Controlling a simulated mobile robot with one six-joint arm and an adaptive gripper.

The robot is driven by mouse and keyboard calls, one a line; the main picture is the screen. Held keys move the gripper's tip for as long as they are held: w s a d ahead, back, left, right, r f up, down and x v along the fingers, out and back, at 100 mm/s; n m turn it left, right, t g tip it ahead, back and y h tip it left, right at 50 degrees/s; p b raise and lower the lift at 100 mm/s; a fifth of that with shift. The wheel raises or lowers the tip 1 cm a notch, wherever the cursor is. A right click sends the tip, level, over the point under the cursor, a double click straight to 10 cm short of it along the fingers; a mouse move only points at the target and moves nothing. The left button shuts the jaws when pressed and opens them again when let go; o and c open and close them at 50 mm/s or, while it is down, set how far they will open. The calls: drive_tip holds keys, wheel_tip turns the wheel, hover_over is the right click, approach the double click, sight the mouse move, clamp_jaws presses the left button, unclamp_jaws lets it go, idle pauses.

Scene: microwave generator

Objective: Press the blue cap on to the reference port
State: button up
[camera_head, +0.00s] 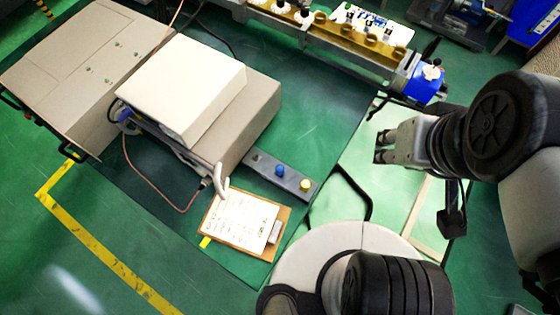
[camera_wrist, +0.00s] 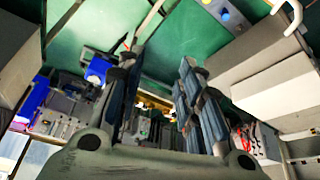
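The blue cap (camera_head: 280,171) stands on a grey bar (camera_head: 267,166) on the green table, between a dark round spot at the bar's far end and a yellow cap (camera_head: 306,185) at its near end. The blue cap also shows at the top of the wrist view (camera_wrist: 225,14). My gripper (camera_head: 379,147) is to the right of the bar and apart from it. In the wrist view its two fingers (camera_wrist: 157,65) stand apart with nothing between them. I cannot tell for sure which fitting is the reference port.
A white box (camera_head: 185,85) on a larger beige unit stands left of the bar, with white curved tubes and a cable. A clipboard (camera_head: 243,222) lies in front. A brass-coloured rail assembly (camera_head: 340,38) runs along the back. Green table between bar and rail is clear.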

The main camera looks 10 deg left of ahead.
drive_tip(key=shift+o, duration=1)
drive_tip(key=shift+w+a+f+n, duration=0.15)
drive_tip(key=shift+w+f+n, duration=0.05)
drive_tip(key=shift+w+n, duration=0.25)
drive_tip(key=n+g+b, duration=0.2)
drive_tip(key=n+g, duration=0.3)
drive_tip(key=n, duration=2.6)
hover_over(280, 168)
wheel_tip(280, 168, down, 28)
drive_tip(key=shift+s+r, duration=0.1)
drive_tip(key=shift+r, duration=0.05)
wheel_tip(280, 168, down, 9)
drive_tip(key=b, duration=0.7)
drive_tip(key=shift+c, duration=0.3)
